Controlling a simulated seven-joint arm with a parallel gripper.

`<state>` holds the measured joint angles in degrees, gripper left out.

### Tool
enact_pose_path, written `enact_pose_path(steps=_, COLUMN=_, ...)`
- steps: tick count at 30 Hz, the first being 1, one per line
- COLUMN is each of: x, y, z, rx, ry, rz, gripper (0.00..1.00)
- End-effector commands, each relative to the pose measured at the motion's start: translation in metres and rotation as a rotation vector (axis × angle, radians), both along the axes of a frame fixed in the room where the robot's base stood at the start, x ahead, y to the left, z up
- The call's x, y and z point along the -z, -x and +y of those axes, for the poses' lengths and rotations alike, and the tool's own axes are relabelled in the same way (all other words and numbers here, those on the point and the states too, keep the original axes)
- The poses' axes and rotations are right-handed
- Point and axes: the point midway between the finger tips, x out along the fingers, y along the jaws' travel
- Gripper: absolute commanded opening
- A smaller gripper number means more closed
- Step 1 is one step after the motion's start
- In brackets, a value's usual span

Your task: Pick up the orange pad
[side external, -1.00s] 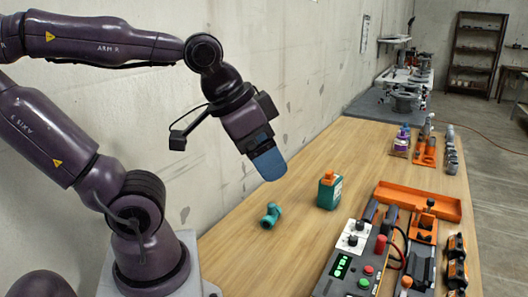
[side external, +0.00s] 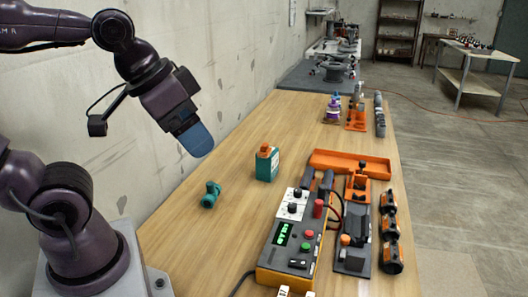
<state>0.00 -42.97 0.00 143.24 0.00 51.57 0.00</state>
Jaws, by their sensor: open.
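My gripper (side external: 197,139), with blue fingers, points down and to the right above the left part of the wooden bench. It is open, with nothing seen between its fingers, and is apart from everything on the bench. A teal box-like container (side external: 267,167) stands upright to the right of the gripper and lower in the picture. A small orange piece (side external: 266,151) sits on top of it; I cannot tell whether this is the orange pad. No other clearly pad-like orange thing shows. A teal pipe fitting (side external: 211,194) lies on the bench below the gripper.
A control box (side external: 294,236) with buttons and a green display stands at the front right. Beside it are an orange tray (side external: 350,163), a tool stand (side external: 353,235) and several orange-black parts (side external: 391,236). Bottles (side external: 334,109) stand farther back. The concrete wall (side external: 240,60) runs along the left.

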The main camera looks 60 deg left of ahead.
Motion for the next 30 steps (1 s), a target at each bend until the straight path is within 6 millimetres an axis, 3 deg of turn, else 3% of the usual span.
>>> enact_pose_path(steps=2, x=0.000, y=0.000, z=0.000, rx=0.000, ry=0.000, rz=0.000, gripper=0.78)
enact_pose_path(steps=5, x=0.000, y=0.000, z=0.000, rx=0.000, ry=0.000, rz=0.000, gripper=0.55)
enact_pose_path(steps=6, x=0.000, y=0.000, z=0.000, rx=0.000, ry=0.000, rz=0.000, gripper=0.51)
enact_pose_path(steps=16, x=0.006, y=-0.002, z=0.003, rx=-0.015, ry=0.000, rz=0.030, gripper=0.51)
enact_pose_path(steps=23, x=0.054, y=-0.020, z=0.015, rx=-0.082, ry=0.027, rz=0.265, gripper=0.51)
enact_pose_path(steps=30, x=0.121, y=-0.077, z=0.037, rx=-0.217, ry=0.094, rz=0.296, gripper=0.51)
